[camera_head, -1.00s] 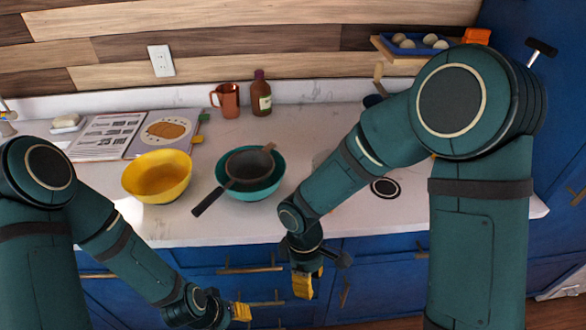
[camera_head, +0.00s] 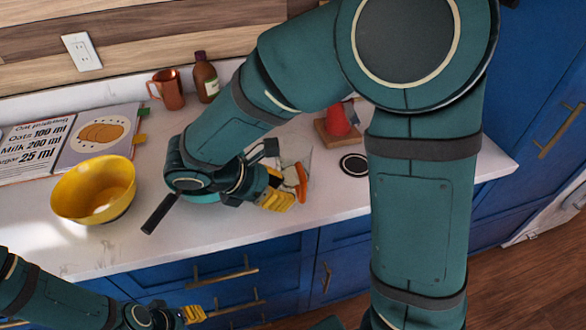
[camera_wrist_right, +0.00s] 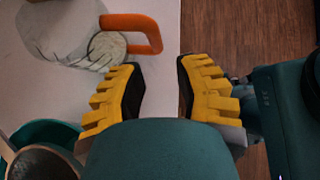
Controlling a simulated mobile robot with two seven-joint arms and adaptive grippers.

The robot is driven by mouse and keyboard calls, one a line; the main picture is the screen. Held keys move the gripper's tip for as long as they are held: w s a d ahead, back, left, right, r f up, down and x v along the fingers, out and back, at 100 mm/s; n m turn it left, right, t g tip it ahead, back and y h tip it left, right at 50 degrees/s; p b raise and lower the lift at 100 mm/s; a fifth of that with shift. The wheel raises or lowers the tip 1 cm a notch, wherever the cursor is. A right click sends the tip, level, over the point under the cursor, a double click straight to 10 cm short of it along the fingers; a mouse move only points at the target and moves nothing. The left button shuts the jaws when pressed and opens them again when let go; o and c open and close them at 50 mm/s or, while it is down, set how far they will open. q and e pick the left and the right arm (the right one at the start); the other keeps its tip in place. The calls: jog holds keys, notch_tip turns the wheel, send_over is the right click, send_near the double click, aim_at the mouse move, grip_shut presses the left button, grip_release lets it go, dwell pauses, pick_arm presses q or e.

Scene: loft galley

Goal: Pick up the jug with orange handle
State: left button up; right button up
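The clear glass jug (camera_head: 293,153) stands on the white counter, right of my right forearm in the head view. Its orange handle (camera_head: 301,184) points toward the counter's front edge. The jug also shows in the right wrist view (camera_wrist_right: 62,28), at upper left, with the handle (camera_wrist_right: 135,22) just ahead of the fingertips. My right gripper (camera_head: 278,200) is beside the handle. In the wrist view its yellow fingers (camera_wrist_right: 160,75) are spread with nothing between them. My left gripper (camera_head: 193,315) is low, in front of the drawers; its finger opening is unclear.
A teal bowl (camera_head: 200,198) and a dark pan handle (camera_head: 160,214) are partly hidden by my right arm. A yellow bowl (camera_head: 95,190) stands left. A red object (camera_head: 338,121) and a black round coaster (camera_head: 353,164) are right of the jug.

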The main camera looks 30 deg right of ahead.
aim_at(302, 200)
jog(key=shift+x, duration=1)
jog(key=x, duration=0.1)
jog(key=b+x, duration=0.1)
jog(key=x, duration=0.1)
jog(key=b+x, duration=0.1)
jog(key=x, duration=0.1)
jog(key=shift+w+d+r, duration=0.15)
jog(key=shift+d+r, duration=0.1)
jog(key=shift+d, duration=0.05)
grip_shut()
